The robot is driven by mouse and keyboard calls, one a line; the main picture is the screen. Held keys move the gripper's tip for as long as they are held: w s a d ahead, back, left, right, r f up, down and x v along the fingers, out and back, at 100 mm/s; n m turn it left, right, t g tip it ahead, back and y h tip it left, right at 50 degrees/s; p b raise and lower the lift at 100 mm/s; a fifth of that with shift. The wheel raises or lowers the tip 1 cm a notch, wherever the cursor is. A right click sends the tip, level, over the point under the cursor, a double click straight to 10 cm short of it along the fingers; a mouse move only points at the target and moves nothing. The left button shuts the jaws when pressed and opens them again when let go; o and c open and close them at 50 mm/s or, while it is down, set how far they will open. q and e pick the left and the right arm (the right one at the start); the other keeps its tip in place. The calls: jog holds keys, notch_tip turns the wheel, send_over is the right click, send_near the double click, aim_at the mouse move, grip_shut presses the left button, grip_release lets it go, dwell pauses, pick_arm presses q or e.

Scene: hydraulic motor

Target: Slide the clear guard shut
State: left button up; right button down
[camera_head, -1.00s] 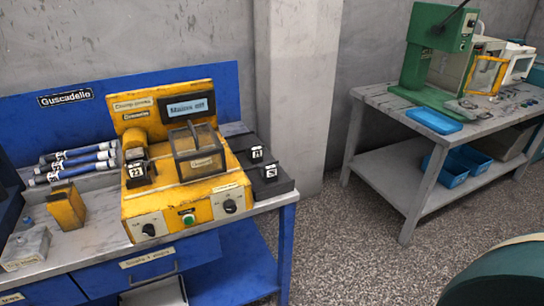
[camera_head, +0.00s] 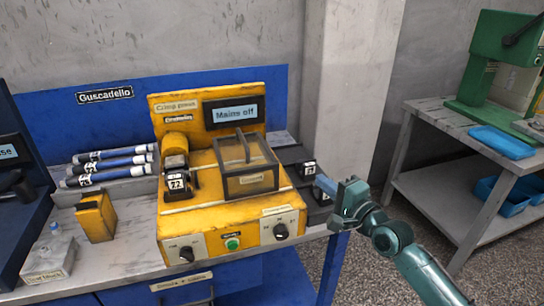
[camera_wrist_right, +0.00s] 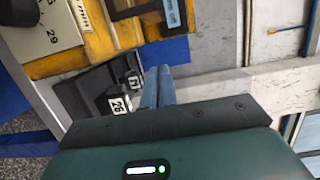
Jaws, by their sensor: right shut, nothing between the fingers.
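The clear guard (camera_head: 249,170) is a see-through box with a dark frame and an upright handle. It sits on the right part of the yellow crimp press (camera_head: 215,215), to the right of the press's die with a black block marked 22 (camera_head: 181,184). The press display (camera_head: 235,112) reads "Mains off". My right gripper (camera_head: 326,186) is to the right of the press, apart from the guard, with its fingers together and empty. My left gripper is not in view.
Dark die blocks on a black tray (camera_head: 310,185) stand right of the press, close to my right gripper. A second bench (camera_head: 440,150) with a green machine stands at right.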

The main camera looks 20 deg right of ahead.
jog(key=x, duration=0.3)
jog(key=a+p+x, duration=0.1)
jog(key=x, duration=0.3)
jog(key=a+x, duration=0.1)
jog(key=x, duration=0.2)
jog(key=shift+a+r, duration=0.15)
jog(key=shift+a, duration=0.5)
jog(key=shift+a+p, duration=0.3)
jog(key=shift+a, duration=0.05)
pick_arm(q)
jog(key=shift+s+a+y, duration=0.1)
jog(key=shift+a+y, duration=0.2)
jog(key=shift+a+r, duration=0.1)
pick_arm(e)
jog(key=shift+a, duration=0.1)
